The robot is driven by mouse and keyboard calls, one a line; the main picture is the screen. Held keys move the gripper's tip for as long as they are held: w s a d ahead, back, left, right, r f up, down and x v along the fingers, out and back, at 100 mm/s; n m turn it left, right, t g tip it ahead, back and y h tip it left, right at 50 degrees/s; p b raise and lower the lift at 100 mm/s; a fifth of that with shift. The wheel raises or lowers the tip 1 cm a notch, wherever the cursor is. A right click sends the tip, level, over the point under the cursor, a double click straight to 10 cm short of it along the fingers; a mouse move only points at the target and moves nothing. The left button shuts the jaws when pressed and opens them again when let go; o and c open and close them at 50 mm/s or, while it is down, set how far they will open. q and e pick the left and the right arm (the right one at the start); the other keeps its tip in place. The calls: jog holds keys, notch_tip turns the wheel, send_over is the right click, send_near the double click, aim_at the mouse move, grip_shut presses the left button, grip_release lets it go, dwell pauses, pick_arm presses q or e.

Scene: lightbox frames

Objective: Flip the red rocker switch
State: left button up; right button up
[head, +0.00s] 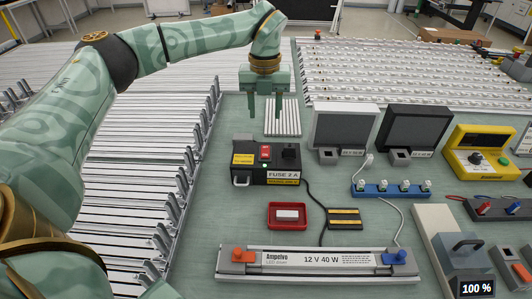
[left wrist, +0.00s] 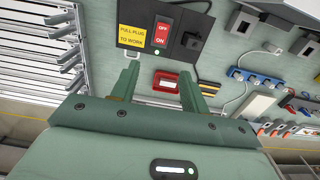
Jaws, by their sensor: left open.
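The red rocker switch (head: 265,152) sits on top of a black fuse box (head: 262,175) marked "FUSE 2 A", beside a yellow label and a black plug. In the left wrist view the switch (left wrist: 163,36) shows the words OFF and ON; which side is pressed in I cannot tell. A small green light (head: 264,165) shows by it. My left gripper (head: 265,114) is open and empty, pointing down above the mat, behind the box in the head view and apart from the switch. In the left wrist view its fingers (left wrist: 158,68) point toward the box. My right gripper is not seen.
A red tray (head: 272,224) with a white block lies in front of the box. An LED beam (head: 316,262) lies nearer. Two dark screens (head: 343,130) and a blue strip (head: 378,190) stand right. A black cable runs from the box. Slatted racks (head: 110,215) border the left.

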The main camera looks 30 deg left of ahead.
aim_at(265, 155)
pick_arm(q)
notch_tip(265, 155, down, 14)
jog(key=b, duration=0.3)
jog(key=shift+r, duration=0.15)
